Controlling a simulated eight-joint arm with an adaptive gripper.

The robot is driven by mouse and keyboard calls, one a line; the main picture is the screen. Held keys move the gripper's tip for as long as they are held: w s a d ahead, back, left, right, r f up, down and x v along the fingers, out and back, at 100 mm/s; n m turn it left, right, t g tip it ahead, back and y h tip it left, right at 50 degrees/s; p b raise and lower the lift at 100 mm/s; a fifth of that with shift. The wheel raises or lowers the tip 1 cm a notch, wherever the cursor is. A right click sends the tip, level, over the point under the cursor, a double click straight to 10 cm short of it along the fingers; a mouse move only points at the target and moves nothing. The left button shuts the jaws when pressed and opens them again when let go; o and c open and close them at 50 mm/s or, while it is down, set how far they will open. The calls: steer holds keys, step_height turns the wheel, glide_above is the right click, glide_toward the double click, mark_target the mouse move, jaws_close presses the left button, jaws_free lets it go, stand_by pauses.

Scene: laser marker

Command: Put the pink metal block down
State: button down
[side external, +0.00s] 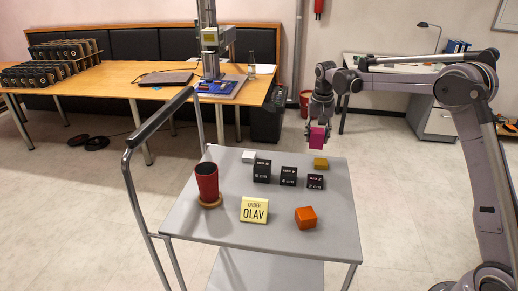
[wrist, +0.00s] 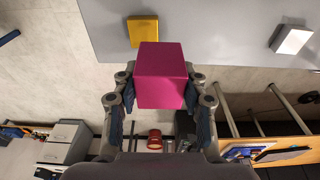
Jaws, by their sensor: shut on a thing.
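The pink metal block (side external: 317,138) is held in my gripper (side external: 319,123), above the far edge of the grey cart top (side external: 240,227). In the wrist view the pink block (wrist: 162,75) sits between the two fingers of my gripper (wrist: 160,95), which press on its sides. The block is off the cart, with the floor visible behind it in the wrist view. The cart's edge (wrist: 200,58) runs just beyond it there.
On the cart stand a yellow block (side external: 320,163), a white block (side external: 248,156), several black boxes (side external: 262,171), an orange block (side external: 306,217), an "OLAV" sign (side external: 254,210) and a red cup (side external: 207,182). A cart handle (side external: 158,118) rises at left. Bare surface lies between orange block and black boxes.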

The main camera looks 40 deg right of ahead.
steer(key=w+a+f, duration=0.1)
steer(key=w+a, duration=0.1)
steer(key=w+a+f, duration=0.2)
steer(key=shift+a+f, duration=0.2)
steer(key=shift+f, duration=2.1)
steer(key=shift+f, duration=0.1)
steer(key=c, duration=0.7)
jaws_free()
steer(key=shift+c, duration=0.2)
